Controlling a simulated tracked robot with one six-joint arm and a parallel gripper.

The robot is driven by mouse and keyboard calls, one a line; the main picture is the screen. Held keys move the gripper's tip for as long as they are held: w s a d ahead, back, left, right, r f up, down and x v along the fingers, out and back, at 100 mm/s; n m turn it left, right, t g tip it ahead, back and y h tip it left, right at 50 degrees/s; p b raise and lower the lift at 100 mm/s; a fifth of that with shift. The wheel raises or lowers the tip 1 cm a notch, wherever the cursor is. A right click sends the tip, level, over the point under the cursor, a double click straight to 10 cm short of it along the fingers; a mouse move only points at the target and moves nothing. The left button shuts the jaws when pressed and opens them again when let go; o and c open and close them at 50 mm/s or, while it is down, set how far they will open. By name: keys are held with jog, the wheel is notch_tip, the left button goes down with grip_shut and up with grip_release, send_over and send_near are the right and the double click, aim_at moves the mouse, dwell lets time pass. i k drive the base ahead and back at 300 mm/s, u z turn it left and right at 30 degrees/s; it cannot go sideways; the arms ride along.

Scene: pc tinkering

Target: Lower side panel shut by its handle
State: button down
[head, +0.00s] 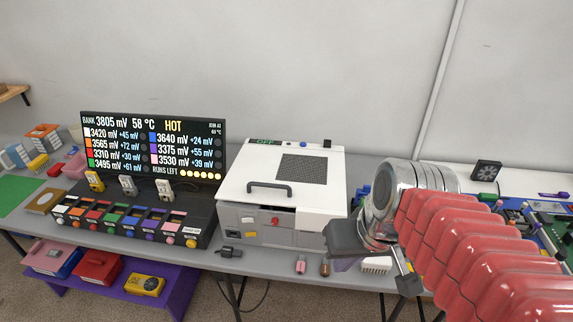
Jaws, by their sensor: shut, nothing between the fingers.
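The white side panel (235,182) lies over the top of the white and grey computer case (300,238) in the middle of the bench. Its dark arched handle (270,187) stands near the panel's front edge. A narrow dark gap shows under part of that front edge; I cannot tell whether the panel is fully seated. My gripper (341,240) is shut and empty, at the case's front right corner, right of and lower than the handle. It looks apart from the handle and hides part of the case's right side. I cannot tell whether it touches the case.
A black display (153,145) and a rack of coloured slots (125,222) stand left of the case. A small black part (230,252) and a pink part (300,264) lie in front of it. Circuit boards (548,235) lie at right, partly behind my arm.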

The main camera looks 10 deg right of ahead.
aim_at(312, 181)
jog(key=u, duration=0.85)
jog(key=i, duration=0.8)
jog(key=u, duration=0.7)
